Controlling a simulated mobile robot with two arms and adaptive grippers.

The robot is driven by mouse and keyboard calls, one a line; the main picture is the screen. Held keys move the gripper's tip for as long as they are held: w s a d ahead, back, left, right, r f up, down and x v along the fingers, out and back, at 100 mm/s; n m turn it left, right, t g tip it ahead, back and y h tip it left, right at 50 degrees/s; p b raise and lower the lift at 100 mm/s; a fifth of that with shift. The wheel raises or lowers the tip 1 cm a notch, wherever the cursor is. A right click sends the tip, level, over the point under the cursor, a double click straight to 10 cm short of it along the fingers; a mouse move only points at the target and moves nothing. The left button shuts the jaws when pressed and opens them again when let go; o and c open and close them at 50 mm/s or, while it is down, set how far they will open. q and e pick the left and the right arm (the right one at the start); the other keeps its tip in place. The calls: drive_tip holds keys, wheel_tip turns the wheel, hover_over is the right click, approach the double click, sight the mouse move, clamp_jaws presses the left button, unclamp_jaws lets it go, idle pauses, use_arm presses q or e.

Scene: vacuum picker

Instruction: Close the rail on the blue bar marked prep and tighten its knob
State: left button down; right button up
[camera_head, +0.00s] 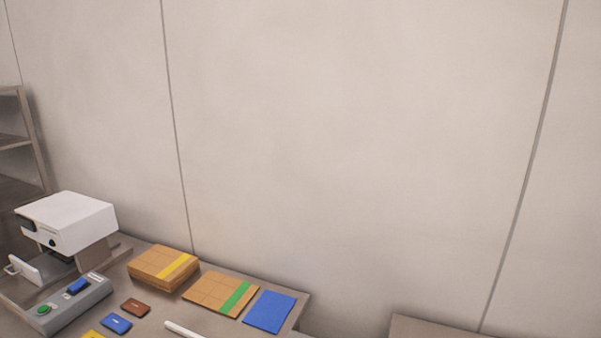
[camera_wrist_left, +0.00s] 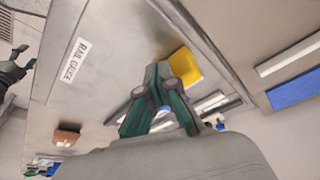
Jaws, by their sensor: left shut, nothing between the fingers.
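My left gripper (camera_wrist_left: 160,72) is shut and empty in the left wrist view. Its fingertips are beside a yellow block (camera_wrist_left: 187,66) on a grey surface; I cannot tell whether they touch. Metal bars (camera_wrist_left: 210,103) lie behind the fingers, partly hidden. A white label on the grey surface reads "RAIL GAUGE" (camera_wrist_left: 74,61). I cannot make out a blue bar marked prep, its rail or its knob. A dark, finger-like part, perhaps my right gripper (camera_wrist_left: 14,70), shows at the left edge of the wrist view. Neither gripper shows in the head view.
In the head view, a white machine (camera_head: 68,220) stands left, behind a grey control box (camera_head: 72,306) with a green button. Brown stacks (camera_head: 160,268) and a blue sheet (camera_head: 270,311) lie along the back. Small blue (camera_head: 117,323) and brown (camera_head: 136,307) blocks lie in front.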

use_arm(q)
drive_tip(key=shift+w+d+b, duration=0.2)
drive_tip(key=shift+w+d, duration=0.05)
drive_tip(key=shift+w, duration=0.35)
drive_tip(key=shift+w+d+b, duration=0.15)
drive_tip(key=shift+w+d, duration=0.1)
drive_tip(key=shift+w, duration=0.35)
drive_tip(key=shift+w+d+b, duration=0.2)
drive_tip(key=shift+w+d, duration=0.05)
drive_tip(key=shift+w, duration=0.35)
use_arm(e)
drive_tip(key=shift+f, duration=0.55)
use_arm(q)
drive_tip(key=shift+r, duration=0.1)
use_arm(e)
drive_tip(key=shift+o, duration=1)
